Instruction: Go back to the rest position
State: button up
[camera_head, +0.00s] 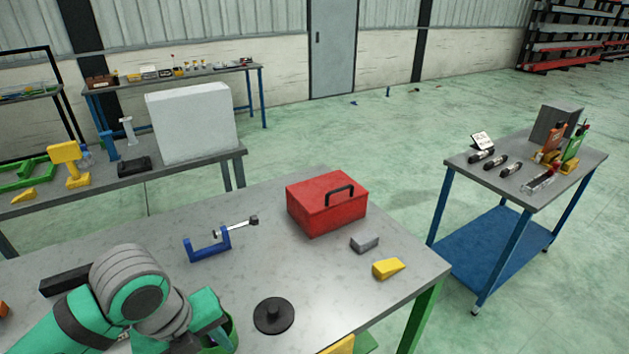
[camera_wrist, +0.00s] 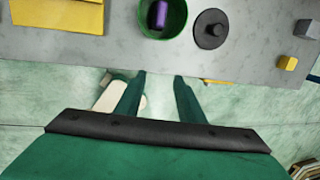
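My gripper (camera_wrist: 161,80) shows in the wrist view with its two dark green fingers apart and nothing between them. It is off the near edge of the grey workbench (camera_wrist: 245,62), over the green floor. A round green container (camera_wrist: 184,27) with a purple object (camera_wrist: 162,15) in it stands on the bench beyond the fingers. In the head view my arm covers the lower left, and my fingertips cannot be made out there.
The bench carries a black disc with a knob (camera_head: 273,315), a red toolbox (camera_head: 327,203), a blue clamp (camera_head: 209,243), a grey block (camera_head: 364,243) and a yellow wedge (camera_head: 388,268). A blue-legged table (camera_head: 533,168) stands right, with free floor between.

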jog(key=w+d+r+n+t+h, duration=0.55)
jog(key=w+d+n+t, duration=0.3)
jog(key=d, duration=0.35)
jog(key=w+d+r+n+t+h, duration=0.4)
jog(key=w+d+r+n+t, duration=0.4)
jog(key=d, duration=0.5)
jog(key=s+a+f+n+y, duration=0.1)
jog(key=s+f+n+y, duration=0.35)
jog(key=f, duration=0.35)
jog(key=s+f+n+y, duration=0.3)
jog(key=s+f+n, duration=0.15)
jog(key=f, duration=0.35)
jog(key=s+a+f+n+y, duration=0.1)
jog(key=s+f+n+y, duration=0.2)
jog(key=f+n, duration=0.35)
jog(key=s+a+f+m+g, duration=0.1)
jog(key=s+f, duration=0.2)
jog(key=s, duration=0.5)
jog(key=s+a+f+g, duration=0.1)
jog(key=s+f, duration=0.2)
jog(key=s, duration=0.6)
jog(key=s+a+f+m+g, duration=0.1)
jog(key=s+a+f, duration=0.1)
jog(key=s, duration=0.6)
jog(key=shift+s+f+m, duration=0.15)
jog(key=shift+f+m, duration=0.15)
jog(key=shift+f, duration=0.45)
